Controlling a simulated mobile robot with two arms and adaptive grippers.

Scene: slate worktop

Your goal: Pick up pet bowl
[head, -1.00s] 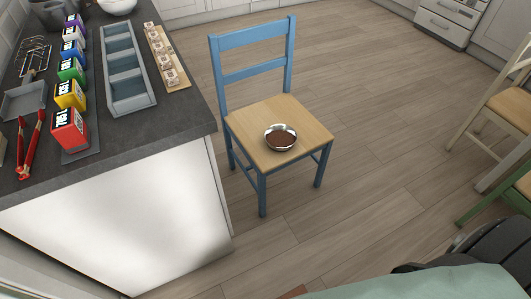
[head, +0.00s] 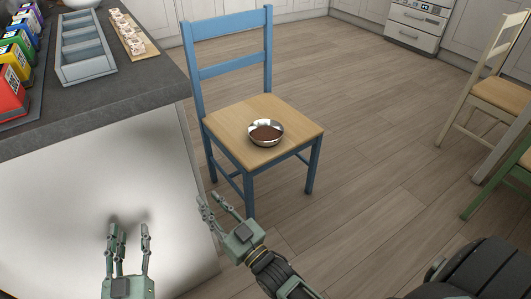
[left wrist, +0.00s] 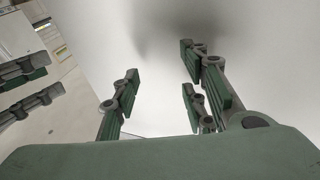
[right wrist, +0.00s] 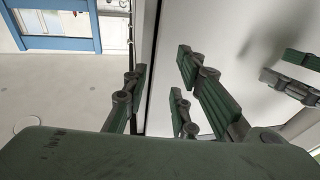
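The pet bowl (head: 264,133) is a shiny metal bowl with brown contents. It stands upright on the wooden seat of the blue chair (head: 228,128). My left gripper (head: 128,238) is low in front of the white counter panel, left of the chair and well apart from the bowl. Its fingers are spread and empty in the left wrist view (left wrist: 158,95). My right gripper (head: 217,207) is in front of the chair, nearer to me than the bowl and not touching it. Its fingers are spread and empty in the right wrist view (right wrist: 165,95).
The dark worktop (head: 110,108) is at the left, with a grey divided tray (head: 86,70), a wooden board (head: 133,40) and several coloured boxes. A cream chair (head: 490,95) and a green chair (head: 512,170) stand at the right. The floor (head: 380,130) between is clear.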

